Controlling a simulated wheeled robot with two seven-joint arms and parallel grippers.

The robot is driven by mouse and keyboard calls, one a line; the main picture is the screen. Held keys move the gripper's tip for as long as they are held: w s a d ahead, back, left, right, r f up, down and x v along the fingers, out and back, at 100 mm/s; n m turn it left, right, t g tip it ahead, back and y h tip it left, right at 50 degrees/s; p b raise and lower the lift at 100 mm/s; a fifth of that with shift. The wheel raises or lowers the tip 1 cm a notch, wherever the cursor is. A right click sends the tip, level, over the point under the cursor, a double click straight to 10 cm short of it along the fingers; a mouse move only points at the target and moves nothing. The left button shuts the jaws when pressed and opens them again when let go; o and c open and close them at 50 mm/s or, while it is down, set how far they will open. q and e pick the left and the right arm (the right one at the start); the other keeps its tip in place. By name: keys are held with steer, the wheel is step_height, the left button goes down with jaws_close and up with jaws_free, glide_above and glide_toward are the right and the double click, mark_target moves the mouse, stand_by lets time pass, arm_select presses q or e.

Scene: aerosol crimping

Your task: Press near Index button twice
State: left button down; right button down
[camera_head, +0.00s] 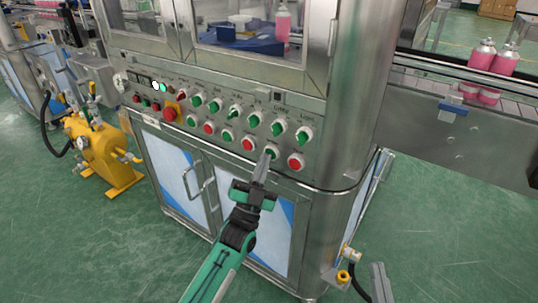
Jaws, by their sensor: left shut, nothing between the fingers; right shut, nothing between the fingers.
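The control panel (318,110) of the machine carries rows of green and red controls. My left gripper (265,158) is shut and empty, its fingertips at a green button (272,151) in the lower row. The fingertips overlap the front of that button; I cannot tell whether they touch it. A red button (296,162) is just right of it and another red button (249,144) just left. The panel labels are too small to read, so I cannot confirm which is Index. My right gripper (376,268) shows only its grey fingers at the bottom edge, shut and away from the panel.
A red emergency-stop knob (170,114) is at the panel's left. Cabinet doors with a handle (208,178) lie below. A yellow floor unit (97,150) stands at left. Pink bottles (490,70) stand on a conveyor at right. Green floor (450,220) is clear at lower right.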

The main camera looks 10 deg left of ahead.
arm_select(q)
steer(key=shift+s, duration=0.1)
steer(key=shift+s+a+p, duration=0.3)
steer(key=shift+s+p, duration=0.1)
steer(key=shift+s, duration=0.35)
steer(key=s, duration=0.1)
steer(key=s+a+p, duration=0.1)
steer(key=s, duration=0.1)
steer(key=s+p, duration=0.1)
steer(key=shift+s+a, duration=0.25)
steer(key=shift+a, duration=0.1)
steer(key=shift+f, duration=0.1)
stand_by(0.5)
